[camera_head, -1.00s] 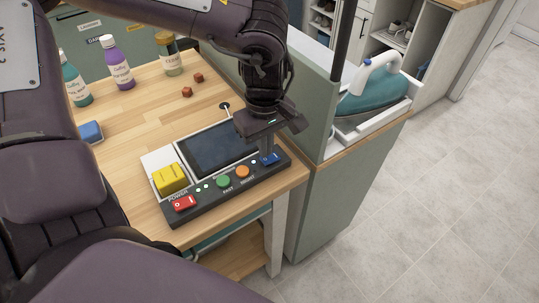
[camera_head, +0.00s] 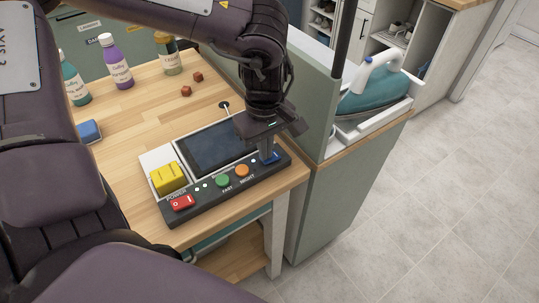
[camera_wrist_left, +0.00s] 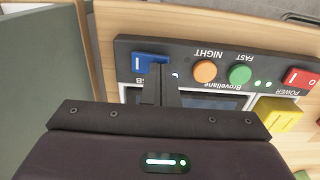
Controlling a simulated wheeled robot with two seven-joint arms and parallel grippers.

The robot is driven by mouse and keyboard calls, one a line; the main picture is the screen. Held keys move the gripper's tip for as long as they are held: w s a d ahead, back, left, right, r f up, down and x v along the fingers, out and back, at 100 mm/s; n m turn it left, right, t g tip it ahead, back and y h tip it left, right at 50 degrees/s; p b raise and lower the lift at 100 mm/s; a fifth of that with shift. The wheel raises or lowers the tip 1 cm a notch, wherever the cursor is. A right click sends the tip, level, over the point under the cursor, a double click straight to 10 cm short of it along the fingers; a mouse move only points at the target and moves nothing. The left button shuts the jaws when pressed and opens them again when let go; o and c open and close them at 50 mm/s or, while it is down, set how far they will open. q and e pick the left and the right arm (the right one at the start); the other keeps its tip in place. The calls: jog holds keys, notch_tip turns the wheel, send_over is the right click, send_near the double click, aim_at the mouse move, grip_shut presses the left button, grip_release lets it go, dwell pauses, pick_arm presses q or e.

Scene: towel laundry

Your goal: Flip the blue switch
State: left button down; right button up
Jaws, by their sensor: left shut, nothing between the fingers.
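The blue switch (camera_head: 271,157) sits at the right end of the dark control panel (camera_head: 230,198). It also shows in the left wrist view (camera_wrist_left: 149,61), partly covered by my fingers. My left gripper (camera_head: 268,152) is shut and empty, pointing down, with its fingertips at the blue switch. I cannot tell for certain whether they touch it. In the left wrist view the fingertips (camera_wrist_left: 157,70) overlap the switch. My right gripper is not in view.
The panel also carries a red power switch (camera_head: 182,202), a green button (camera_head: 222,181), an orange button (camera_head: 242,170) and a yellow block (camera_head: 168,179). A screen (camera_head: 205,150) lies behind them. Bottles (camera_head: 120,70) and red cubes (camera_head: 187,90) stand farther back. A green partition (camera_head: 318,110) rises close on the right.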

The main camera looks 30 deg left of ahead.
pick_arm(q)
jog(key=shift+f+b, duration=0.3)
jog(key=shift+f, duration=0.05)
jog(key=shift+r+p, duration=2.45)
jog(key=shift+r, duration=1.1)
